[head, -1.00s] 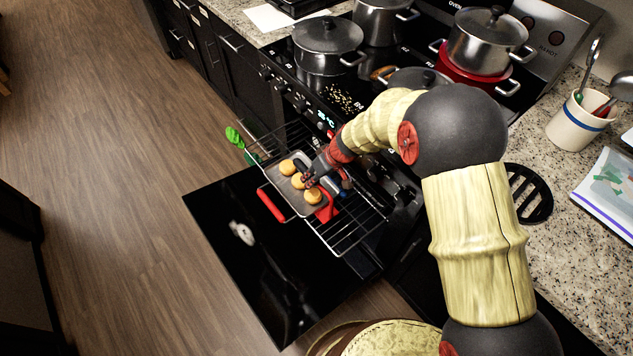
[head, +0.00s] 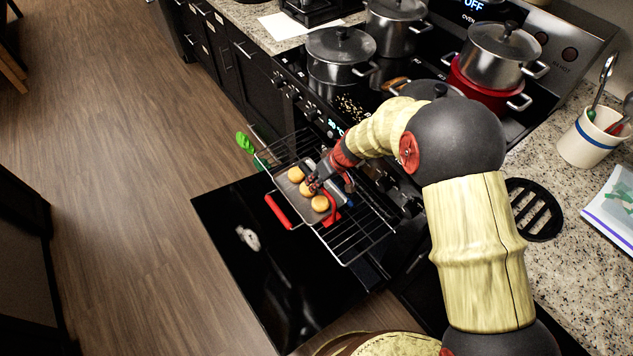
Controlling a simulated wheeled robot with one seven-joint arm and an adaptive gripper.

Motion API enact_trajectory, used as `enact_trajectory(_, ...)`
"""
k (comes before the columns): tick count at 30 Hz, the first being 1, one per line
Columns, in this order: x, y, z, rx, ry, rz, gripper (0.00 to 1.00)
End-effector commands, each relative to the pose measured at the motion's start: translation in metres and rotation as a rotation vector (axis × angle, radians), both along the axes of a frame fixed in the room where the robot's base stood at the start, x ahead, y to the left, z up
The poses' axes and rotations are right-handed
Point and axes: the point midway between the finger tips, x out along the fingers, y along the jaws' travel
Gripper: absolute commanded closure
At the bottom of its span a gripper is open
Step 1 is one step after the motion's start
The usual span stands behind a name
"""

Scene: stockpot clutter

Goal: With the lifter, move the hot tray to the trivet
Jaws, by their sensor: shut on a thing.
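The tray (head: 298,203) is a shallow metal pan with several round golden buns, resting on the pulled-out oven rack (head: 352,243). My gripper (head: 316,184) is low over the tray's right side, among the buns. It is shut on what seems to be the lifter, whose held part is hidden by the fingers. Red parts, perhaps the lifter's, show beside the tray: a bar (head: 278,211) at its left and a piece (head: 332,217) at its near right corner. I cannot tell whether the tray is lifted off the rack. The trivet (head: 546,212) is a black slotted disc on the right counter, empty.
The open oven door (head: 240,285) lies below the rack. Green-ended tongs or a similar tool (head: 245,142) lies at the rack's left. Stockpots (head: 342,58) crowd the stove, one on a red piece (head: 490,90).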

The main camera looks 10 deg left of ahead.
Motion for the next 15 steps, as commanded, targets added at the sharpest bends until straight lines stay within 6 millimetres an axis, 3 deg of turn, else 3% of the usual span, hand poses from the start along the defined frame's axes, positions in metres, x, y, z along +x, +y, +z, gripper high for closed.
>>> enact_trajectory(15, 0.001, 0.000, 0.016, 0.001, -0.003, 0.000, 1.00)
